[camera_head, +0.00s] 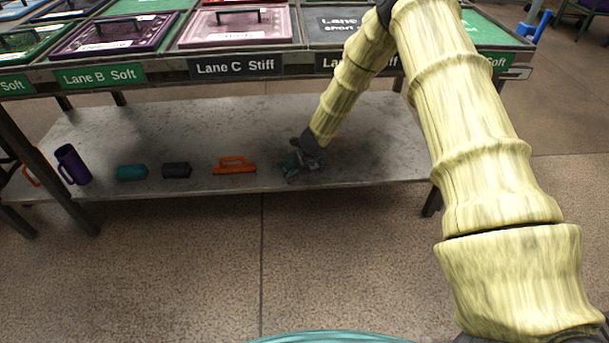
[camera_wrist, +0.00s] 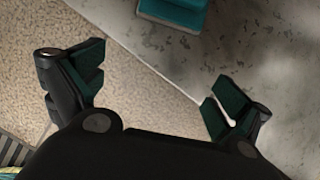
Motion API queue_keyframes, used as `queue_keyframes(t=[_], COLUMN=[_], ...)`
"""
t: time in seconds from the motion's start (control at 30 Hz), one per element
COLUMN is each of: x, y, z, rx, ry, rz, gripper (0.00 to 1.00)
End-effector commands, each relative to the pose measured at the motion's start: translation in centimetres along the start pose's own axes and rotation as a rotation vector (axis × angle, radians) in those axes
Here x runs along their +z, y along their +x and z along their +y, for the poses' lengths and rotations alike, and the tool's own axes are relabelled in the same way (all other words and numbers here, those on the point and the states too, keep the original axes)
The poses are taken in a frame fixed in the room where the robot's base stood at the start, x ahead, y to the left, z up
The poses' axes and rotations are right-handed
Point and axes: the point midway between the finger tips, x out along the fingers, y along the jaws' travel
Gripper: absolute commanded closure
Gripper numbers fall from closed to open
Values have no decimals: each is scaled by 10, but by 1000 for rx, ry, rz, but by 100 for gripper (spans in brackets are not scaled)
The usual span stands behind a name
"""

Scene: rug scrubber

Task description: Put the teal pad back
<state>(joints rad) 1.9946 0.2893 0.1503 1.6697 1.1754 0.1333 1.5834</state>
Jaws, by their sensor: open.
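In the wrist view a teal block (camera_wrist: 176,11), likely the teal pad, lies on the grey shelf near its front edge, cut off by the top of the picture. My gripper (camera_wrist: 160,92) is open and empty, with the block beyond its fingertips and not between them. In the head view my gripper (camera_head: 298,164) is low over the right part of the lower shelf (camera_head: 245,125). A teal block (camera_head: 132,172) lies at the left of this shelf. I cannot tell whether both views show the same block.
A purple mug (camera_head: 72,164), a dark block (camera_head: 176,170) and an orange-handled tool (camera_head: 235,166) stand along the shelf's front. Above are trays with lane labels, including Lane B Soft (camera_head: 100,75) and Lane C Stiff (camera_head: 236,67). The shelf's back half is clear.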

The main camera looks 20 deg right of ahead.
Motion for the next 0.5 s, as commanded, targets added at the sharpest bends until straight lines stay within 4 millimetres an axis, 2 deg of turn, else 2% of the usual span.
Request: queue_keyframes(t=[0.2, 0.5], x=[-11, -16], y=[-5, -8], z=[0, 1], rx=[2, 1], ry=[2, -1], rz=[-1, -4], gripper=[0, 0])
